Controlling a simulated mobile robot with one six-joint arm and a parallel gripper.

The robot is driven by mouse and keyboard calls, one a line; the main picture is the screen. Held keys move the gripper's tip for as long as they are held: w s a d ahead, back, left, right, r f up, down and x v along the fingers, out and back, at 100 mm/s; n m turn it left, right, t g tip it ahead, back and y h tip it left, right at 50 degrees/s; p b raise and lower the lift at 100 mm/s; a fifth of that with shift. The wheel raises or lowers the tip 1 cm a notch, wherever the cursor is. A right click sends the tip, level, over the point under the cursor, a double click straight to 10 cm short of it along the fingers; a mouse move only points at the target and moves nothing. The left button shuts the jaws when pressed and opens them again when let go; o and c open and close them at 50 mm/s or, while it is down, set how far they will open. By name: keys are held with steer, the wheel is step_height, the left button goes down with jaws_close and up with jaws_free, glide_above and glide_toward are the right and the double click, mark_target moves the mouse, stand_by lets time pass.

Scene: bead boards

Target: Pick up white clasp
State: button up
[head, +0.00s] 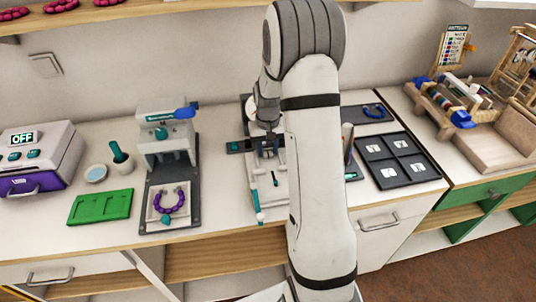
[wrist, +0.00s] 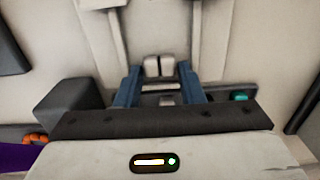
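No thing shows clearly enough to be named the white clasp. Small white pieces (head: 400,144) lie in the compartments of a black tray (head: 381,163) on the right in the head view; their detail is too small to tell. My gripper (head: 268,150) is left of that tray, low over a pale device with a dark bar, partly behind my arm. In the wrist view my gripper (wrist: 160,67) has its two pale fingertips side by side, almost touching, between blue finger links. I see nothing held between them.
Left on the counter are a purple bead bracelet (head: 169,202) on a dark stand, a green board (head: 100,207), a small bowl (head: 95,173) and a white OFF machine (head: 38,150). A wooden bead loom (head: 455,100) stands right.

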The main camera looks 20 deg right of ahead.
mark_target(268, 151)
steer(key=c, duration=0.5)
step_height(268, 151, up, 10)
steer(key=shift+r, duration=0.1)
stand_by(0.4)
